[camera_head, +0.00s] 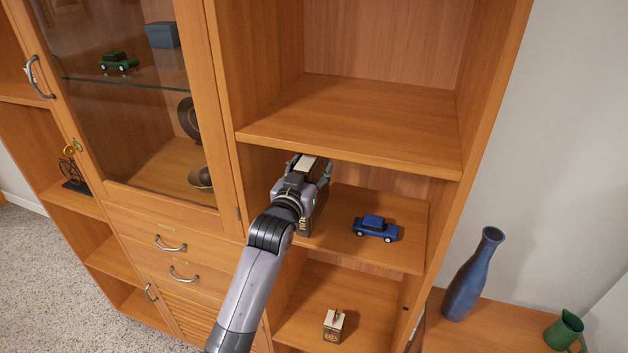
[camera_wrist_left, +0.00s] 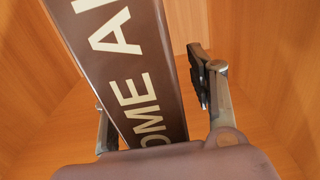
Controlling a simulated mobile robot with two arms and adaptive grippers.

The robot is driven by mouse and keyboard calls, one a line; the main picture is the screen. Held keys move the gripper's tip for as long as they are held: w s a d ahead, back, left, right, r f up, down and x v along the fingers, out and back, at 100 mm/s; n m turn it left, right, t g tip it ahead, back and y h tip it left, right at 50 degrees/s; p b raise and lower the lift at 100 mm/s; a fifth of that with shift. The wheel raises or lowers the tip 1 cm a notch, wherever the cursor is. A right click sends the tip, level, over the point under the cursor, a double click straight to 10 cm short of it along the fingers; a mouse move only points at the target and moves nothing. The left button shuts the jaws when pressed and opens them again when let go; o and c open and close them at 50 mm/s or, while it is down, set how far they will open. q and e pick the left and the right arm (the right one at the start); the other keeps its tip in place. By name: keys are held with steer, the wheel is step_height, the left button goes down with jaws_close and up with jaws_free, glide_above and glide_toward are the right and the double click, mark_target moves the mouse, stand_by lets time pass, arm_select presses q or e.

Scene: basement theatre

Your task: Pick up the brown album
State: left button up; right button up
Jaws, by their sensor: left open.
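The brown album (camera_head: 306,222) stands upright on the middle shelf of the open wooden bookcase, partly hidden behind my left gripper. In the left wrist view the album's brown spine (camera_wrist_left: 125,75) with large cream letters fills the middle. My left gripper (camera_head: 310,168) is at the album in the head view. In the wrist view its open fingers (camera_wrist_left: 155,100) stand one on each side of the spine. A gap shows between the right finger and the album; the left finger is partly hidden behind it. My right gripper is not in view.
A blue toy car (camera_head: 375,228) sits on the same shelf, right of the album. The shelf board (camera_head: 350,125) above is empty and overhangs it. A small box (camera_head: 334,325) is on the shelf below. A blue vase (camera_head: 472,275) and green mug (camera_head: 565,330) stand at right.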

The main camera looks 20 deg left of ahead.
arm_select(q)
jaws_close()
stand_by(0.8)
steer(key=shift+w+r, duration=0.1)
steer(key=shift+r, duration=0.1)
stand_by(0.3)
